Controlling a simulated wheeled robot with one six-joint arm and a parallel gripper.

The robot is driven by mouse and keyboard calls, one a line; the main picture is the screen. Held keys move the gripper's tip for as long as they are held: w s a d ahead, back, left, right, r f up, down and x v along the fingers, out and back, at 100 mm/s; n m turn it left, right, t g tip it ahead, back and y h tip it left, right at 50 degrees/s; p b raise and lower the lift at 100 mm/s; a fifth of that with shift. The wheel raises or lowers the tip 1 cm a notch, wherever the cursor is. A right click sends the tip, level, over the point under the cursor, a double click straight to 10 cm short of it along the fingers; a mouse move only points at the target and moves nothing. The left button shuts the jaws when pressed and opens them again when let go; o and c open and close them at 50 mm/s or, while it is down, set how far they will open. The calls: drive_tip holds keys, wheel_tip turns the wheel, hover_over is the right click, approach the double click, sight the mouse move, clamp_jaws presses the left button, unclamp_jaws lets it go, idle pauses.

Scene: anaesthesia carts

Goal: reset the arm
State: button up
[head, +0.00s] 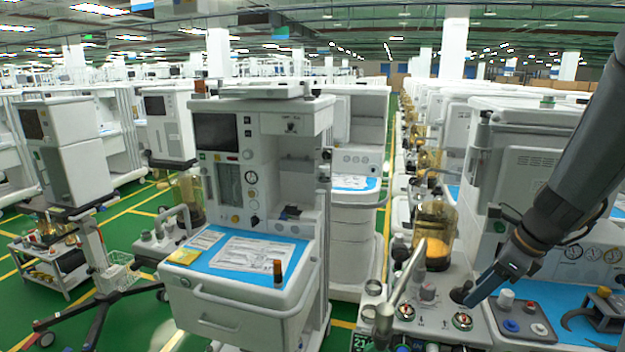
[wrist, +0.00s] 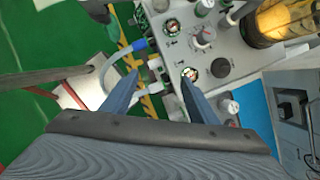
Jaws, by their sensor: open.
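My arm (head: 575,160) reaches down from the upper right in the head view. My gripper (head: 478,290) points down and to the left over the top of the right-hand cart (head: 440,325). In the wrist view my gripper (wrist: 161,77) shows two blue fingers spread apart, with nothing held between them. Beyond the fingertips lie a white hose with a blue end (wrist: 141,43) and part of the cart's panel with gauges (wrist: 203,38). I cannot tell how far the fingertips are above the panel.
An amber canister (head: 434,235) stands on the right cart near my gripper. Knobs and a black clip-like item (head: 605,312) sit to its right. A cart at centre carries a blue mat (head: 285,275), papers and a small amber vial (head: 277,273). Green floor (head: 130,235) shows at left.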

drive_tip(key=s+a+f+n+g+h+b, duration=0.1)
drive_tip(key=s+a+f+n+b, duration=0.3)
drive_tip(key=a+n, duration=0.5)
drive_tip(key=s+a+f+n+g+h+b, duration=0.1)
drive_tip(key=s+a+f+n+b, duration=0.4)
drive_tip(key=n, duration=1.3)
drive_tip(key=a+f, duration=0.2)
drive_tip(key=a, duration=0.2)
drive_tip(key=shift+s+g+h, duration=0.3)
drive_tip(key=shift+s+h, duration=0.1)
